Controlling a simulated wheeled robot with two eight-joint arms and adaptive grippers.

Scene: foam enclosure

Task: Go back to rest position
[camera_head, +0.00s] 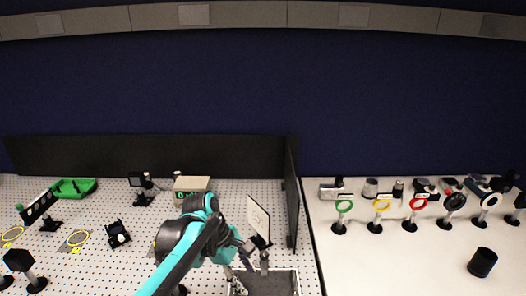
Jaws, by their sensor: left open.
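My left arm comes in from the bottom, a teal and dark grey link. My left gripper (248,265) is at its end, pointing down over a grey open bin (296,281) near the bottom middle. Its two fingers stand apart and I see nothing held between them. A white panel on a dark stand (259,217) stands just right of the gripper; I cannot tell whether they touch. My right gripper does not show.
A perforated table (100,265) carries a green tray (73,188), a display box (191,185) and several stands. A black divider (291,190) separates it from a white table (400,270) with several coloured rings on stands and a black cylinder (482,262).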

